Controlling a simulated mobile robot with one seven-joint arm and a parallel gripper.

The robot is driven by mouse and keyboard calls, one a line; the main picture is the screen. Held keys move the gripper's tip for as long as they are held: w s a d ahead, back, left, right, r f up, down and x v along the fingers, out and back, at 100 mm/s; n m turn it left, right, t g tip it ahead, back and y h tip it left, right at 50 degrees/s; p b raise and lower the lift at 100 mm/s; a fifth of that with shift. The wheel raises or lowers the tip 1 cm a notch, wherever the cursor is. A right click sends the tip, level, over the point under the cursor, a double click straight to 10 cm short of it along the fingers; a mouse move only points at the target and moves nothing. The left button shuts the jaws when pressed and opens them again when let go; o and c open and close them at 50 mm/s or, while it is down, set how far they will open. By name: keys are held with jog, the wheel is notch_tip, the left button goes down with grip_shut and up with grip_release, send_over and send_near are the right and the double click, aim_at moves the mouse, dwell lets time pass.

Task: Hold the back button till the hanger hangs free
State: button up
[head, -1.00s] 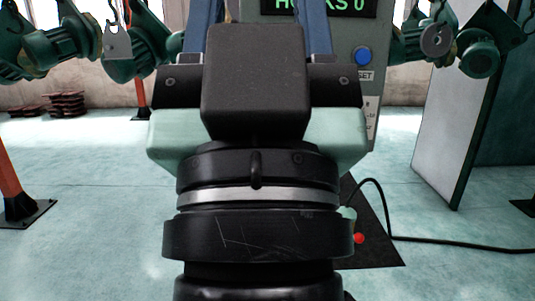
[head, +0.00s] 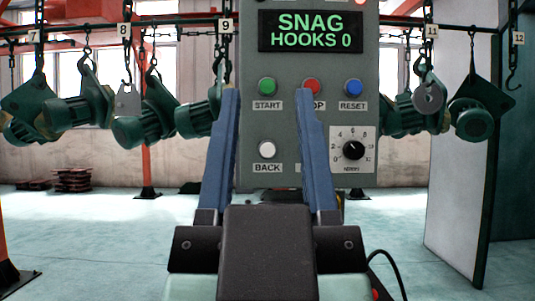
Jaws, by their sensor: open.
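A grey control panel (head: 262,200) stands ahead of me. Its display (head: 310,31) reads "SNAG HOOKS 0" in green. The white back button (head: 267,150) is at the panel's lower left and shows between my fingers. Above it are the green start button (head: 267,87), the red stop button (head: 311,87) and the blue reset button (head: 353,87). My gripper (head: 267,94) is open and empty, its blue fingers pointing up in front of the panel. The right finger hides part of the stop label. Green hoist parts (head: 145,122) hang from hooks on both sides; I cannot tell which hanger is snagged.
A black dial (head: 353,150) is at the panel's lower right. A rail with numbered tags runs behind it; hook 12 (head: 513,78) looks empty. A pale upright board (head: 455,160) stands at right. A black cable (head: 388,270) rises at lower right. Open floor lies to the left.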

jog(key=shift+c, duration=0.3)
grip_shut()
dwell(1.6)
